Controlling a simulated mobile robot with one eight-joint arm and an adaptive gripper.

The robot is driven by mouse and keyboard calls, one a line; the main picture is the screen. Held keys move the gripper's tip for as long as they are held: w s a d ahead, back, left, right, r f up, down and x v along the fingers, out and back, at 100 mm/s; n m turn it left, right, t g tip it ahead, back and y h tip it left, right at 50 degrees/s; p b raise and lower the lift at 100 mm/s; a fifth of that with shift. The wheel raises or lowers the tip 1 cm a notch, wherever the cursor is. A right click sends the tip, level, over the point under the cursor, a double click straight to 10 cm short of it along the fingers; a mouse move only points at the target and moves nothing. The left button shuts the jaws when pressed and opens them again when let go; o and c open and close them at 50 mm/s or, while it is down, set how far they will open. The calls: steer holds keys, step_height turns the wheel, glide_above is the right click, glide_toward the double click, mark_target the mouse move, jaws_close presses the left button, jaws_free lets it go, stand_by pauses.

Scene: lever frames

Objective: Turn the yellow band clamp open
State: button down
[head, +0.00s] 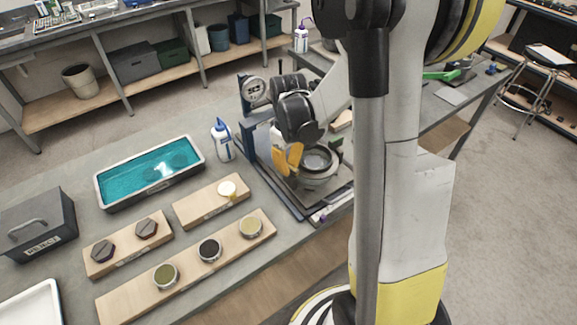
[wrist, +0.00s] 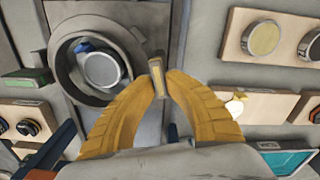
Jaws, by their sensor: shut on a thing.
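The band clamp's grey ring (wrist: 70,72) shows in the wrist view around a round metal part (wrist: 101,69) with a small blue piece at its upper edge. A short metal lever (wrist: 157,79) with a yellowish strip stands at the ring's right side. My gripper (wrist: 158,80) has its two orange fingers closed on this lever. In the head view my gripper (head: 291,160) is at the left side of the ring (head: 318,162), on a dark fixture. The fingers hide the lever there.
A blue-capped white bottle (head: 222,141) stands left of the fixture. A tray of teal liquid (head: 150,172), wooden boards with round pieces (head: 210,250) and a dark reject box (head: 38,225) lie farther left. A dial gauge (head: 255,90) stands behind.

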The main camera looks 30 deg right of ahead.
steer(key=c, duration=1.4)
jaws_free()
steer(key=shift+a, duration=0.1)
steer(key=shift+r, duration=0.25)
step_height(320, 180, up, 8)
steer(key=shift+f, duration=0.2)
